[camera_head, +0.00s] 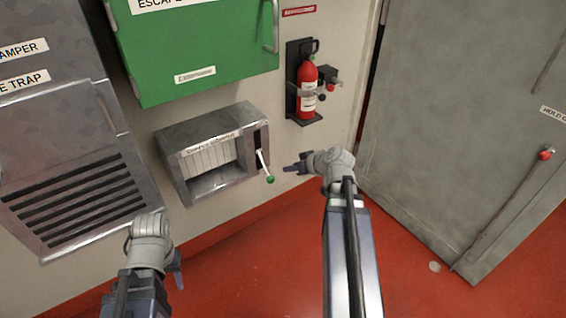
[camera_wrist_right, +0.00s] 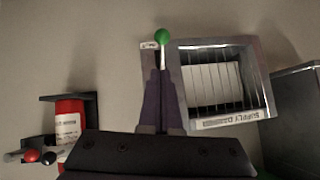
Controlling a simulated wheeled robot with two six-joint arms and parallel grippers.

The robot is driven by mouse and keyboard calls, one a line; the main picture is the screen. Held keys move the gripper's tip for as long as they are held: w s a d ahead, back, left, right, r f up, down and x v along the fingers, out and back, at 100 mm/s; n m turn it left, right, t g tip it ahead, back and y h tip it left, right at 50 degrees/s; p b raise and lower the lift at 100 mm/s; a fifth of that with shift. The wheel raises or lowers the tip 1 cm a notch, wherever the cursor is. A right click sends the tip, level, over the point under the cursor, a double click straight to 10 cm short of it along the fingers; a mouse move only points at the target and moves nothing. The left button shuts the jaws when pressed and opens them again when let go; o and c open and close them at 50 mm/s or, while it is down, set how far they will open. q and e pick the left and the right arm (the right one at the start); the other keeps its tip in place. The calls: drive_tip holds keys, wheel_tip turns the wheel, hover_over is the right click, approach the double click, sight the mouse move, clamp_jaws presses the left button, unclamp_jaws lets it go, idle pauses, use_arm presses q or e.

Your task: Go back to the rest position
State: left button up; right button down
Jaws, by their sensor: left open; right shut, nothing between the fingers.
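My right gripper (camera_head: 290,168) points left in the head view, just right of a white lever with a green knob (camera_head: 270,179). Its fingers (camera_wrist_right: 162,82) are shut with nothing between them in the right wrist view. There the green knob (camera_wrist_right: 162,36) shows just past the fingertips; I cannot tell whether they touch the lever. The lever sticks out of the right side of a grey metal damper box (camera_head: 176,138), which also shows in the right wrist view (camera_wrist_right: 262,90). My left gripper (camera_head: 178,272) is low at the left, open and empty, its fingers partly hidden by the wrist.
A red fire extinguisher (camera_head: 307,92) hangs in a dark wall bracket right of the box. A green cabinet (camera_head: 200,50) is above the box, a slatted grey vent unit (camera_head: 75,200) at left. A grey door (camera_head: 450,120) stands at right. The red floor (camera_head: 250,260) looks clear.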

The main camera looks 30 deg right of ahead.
drive_tip(key=p+v, duration=0.1)
drive_tip(key=v, duration=0.2)
drive_tip(key=shift+s+d, duration=0.1)
drive_tip(key=shift+s, duration=0.35)
drive_tip(key=s+a+f+n+g+h, duration=0.1)
drive_tip(key=s+a+f+g, duration=0.25)
drive_tip(key=a, duration=0.75)
drive_tip(key=s+a+f+n+g+h, duration=0.2)
drive_tip(key=s+a+g, duration=0.15)
drive_tip(key=a, duration=0.75)
drive_tip(key=s+a+f+n+g+h, duration=0.1)
drive_tip(key=s+a+f+g, duration=0.2)
drive_tip(key=a, duration=0.7)
wheel_tip(320, 180, up, 30)
drive_tip(key=s+p, duration=0.1)
drive_tip(key=p, duration=2.8)
drive_tip(key=shift+s+a, duration=0.2)
drive_tip(key=shift+a, duration=0.05)
drive_tip(key=shift+d+f, duration=0.1)
drive_tip(key=shift+d, duration=0.05)
